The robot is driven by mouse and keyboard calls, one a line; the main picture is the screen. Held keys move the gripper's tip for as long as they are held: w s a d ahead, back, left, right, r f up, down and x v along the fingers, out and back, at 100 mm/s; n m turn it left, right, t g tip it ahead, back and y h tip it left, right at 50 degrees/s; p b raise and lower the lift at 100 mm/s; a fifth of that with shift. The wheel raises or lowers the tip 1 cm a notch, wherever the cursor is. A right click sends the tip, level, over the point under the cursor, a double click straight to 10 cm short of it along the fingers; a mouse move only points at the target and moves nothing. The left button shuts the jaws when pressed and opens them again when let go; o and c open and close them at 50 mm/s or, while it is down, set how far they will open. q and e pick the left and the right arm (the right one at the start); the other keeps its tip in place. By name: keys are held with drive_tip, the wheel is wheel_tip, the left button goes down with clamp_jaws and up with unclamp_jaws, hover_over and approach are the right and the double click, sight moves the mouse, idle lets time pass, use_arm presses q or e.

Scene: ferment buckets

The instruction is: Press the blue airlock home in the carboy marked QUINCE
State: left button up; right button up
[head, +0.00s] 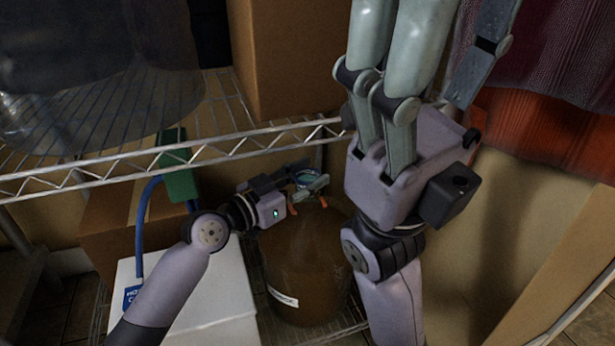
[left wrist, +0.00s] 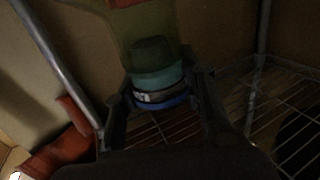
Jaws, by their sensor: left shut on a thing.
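A brown carboy (head: 305,265) stands on the wire shelf at lower centre in the head view. Its pale label (head: 283,297) is too small to read. My left gripper (head: 312,187) is at the carboy's top. In the left wrist view, its two fingers (left wrist: 160,108) are shut on a teal airlock (left wrist: 155,80) with a blue rim. A yellow-green translucent body (left wrist: 150,35) adjoins the airlock's dark end. How deep the airlock sits cannot be told. My right gripper (head: 425,40) is large in the foreground, apart from the carboy; its fingertips leave the frame.
A wire shelf edge (head: 170,157) crosses above the carboy. A white box (head: 205,290) stands to the carboy's left. A blue strap (head: 141,225) with a tag hangs from a green object (head: 178,168). A cardboard box (head: 290,50) stands behind. A brown board (head: 565,290) leans at right.

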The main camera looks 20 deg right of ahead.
use_arm(q)
drive_tip(key=shift+f, duration=0.3)
drive_tip(key=o, duration=1.1)
drive_tip(key=shift+c, duration=0.2)
drive_tip(key=shift+o, duration=0.7)
drive_tip(key=shift+r, duration=0.2)
drive_tip(key=shift+a, duration=0.1)
